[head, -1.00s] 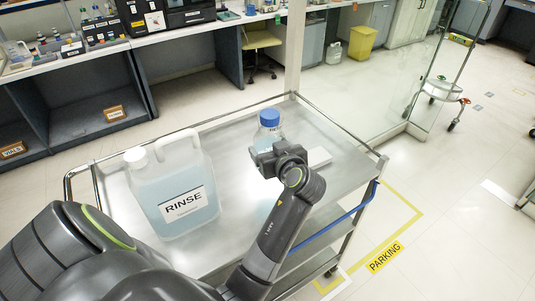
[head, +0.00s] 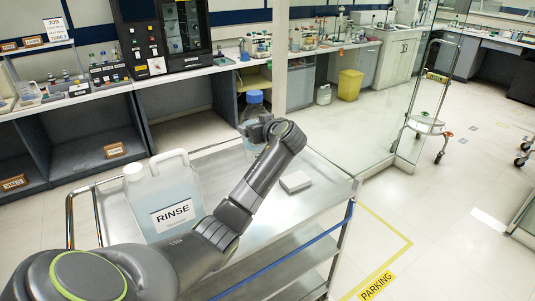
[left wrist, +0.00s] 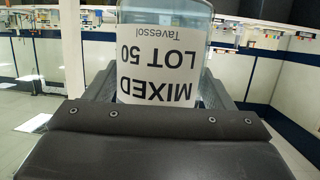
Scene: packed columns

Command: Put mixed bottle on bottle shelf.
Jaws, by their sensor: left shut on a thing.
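The mixed bottle (head: 252,113) is clear with a blue cap and stands upright in the head view, above the far part of the cart. Its white label, reading MIXED LOT 50, shows upside down in the left wrist view (left wrist: 157,72). My left gripper (head: 256,132) is shut on the bottle, its jaws on either side, and partly hides it in the head view. The bottle appears held above the cart top. I cannot tell which rack is the bottle shelf; a small raised shelf with brown tags (head: 32,48) stands on the far-left bench. My right gripper is not in view.
A RINSE jug (head: 165,190) stands on the metal cart (head: 270,225), left of my arm. The bench (head: 100,90) holds bottle racks and a black machine (head: 160,35).

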